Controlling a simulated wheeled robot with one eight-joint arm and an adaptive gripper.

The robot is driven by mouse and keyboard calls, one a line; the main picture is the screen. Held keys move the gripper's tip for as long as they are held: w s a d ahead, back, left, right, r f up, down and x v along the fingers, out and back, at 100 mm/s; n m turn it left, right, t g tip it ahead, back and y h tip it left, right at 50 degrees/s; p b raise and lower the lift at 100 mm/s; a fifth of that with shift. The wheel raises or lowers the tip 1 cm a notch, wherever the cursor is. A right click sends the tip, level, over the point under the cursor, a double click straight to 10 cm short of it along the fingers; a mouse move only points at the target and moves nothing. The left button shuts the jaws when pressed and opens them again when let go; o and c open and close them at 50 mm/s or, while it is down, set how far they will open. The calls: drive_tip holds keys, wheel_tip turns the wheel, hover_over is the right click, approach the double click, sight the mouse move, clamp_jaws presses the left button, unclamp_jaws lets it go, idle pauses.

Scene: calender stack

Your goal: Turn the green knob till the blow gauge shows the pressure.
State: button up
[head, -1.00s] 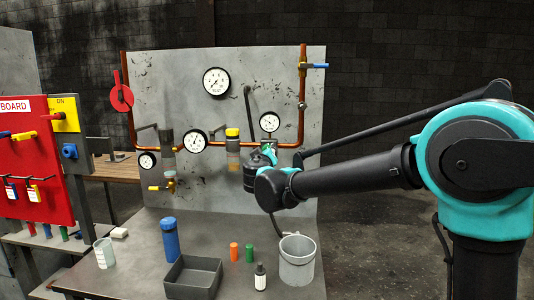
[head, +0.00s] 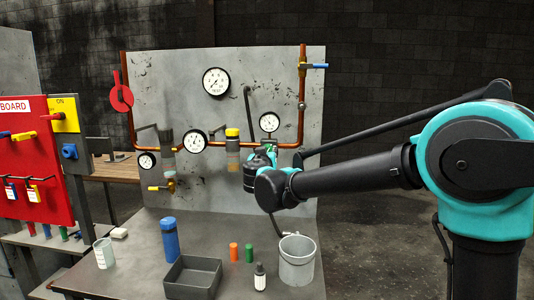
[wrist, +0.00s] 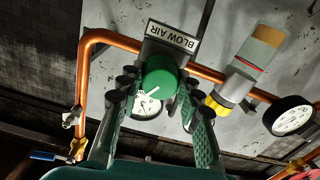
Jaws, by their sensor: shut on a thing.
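The green knob (wrist: 160,77) sits under the BLOW AIR label (wrist: 173,38) in the wrist view, with a white line on its face. My gripper (wrist: 158,82) is shut on the knob, one finger on each side of it. The blow gauge (wrist: 147,107) shows just below the knob, partly hidden by it, and its needle is too small to read surely. In the head view the blow gauge (head: 269,122) stands on the panel above my gripper (head: 270,150), and my wrist hides most of the knob there.
Copper pipe (wrist: 95,60) runs beside the knob. A yellow-collared regulator (wrist: 240,78) and another gauge (wrist: 292,116) are close on the right in the wrist view. A grey bucket (head: 297,262), a tray (head: 193,276) and a blue cylinder (head: 170,240) stand on the bench below.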

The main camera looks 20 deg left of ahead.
drive_tip(key=o, duration=1.2)
drive_tip(key=shift+c, duration=0.2)
drive_tip(key=shift+s, duration=0.15)
drive_tip(key=v, duration=1.1)
drive_tip(key=shift+s+d, duration=0.25)
drive_tip(key=shift+s, duration=0.1)
drive_tip(key=shift+f, duration=0.1)
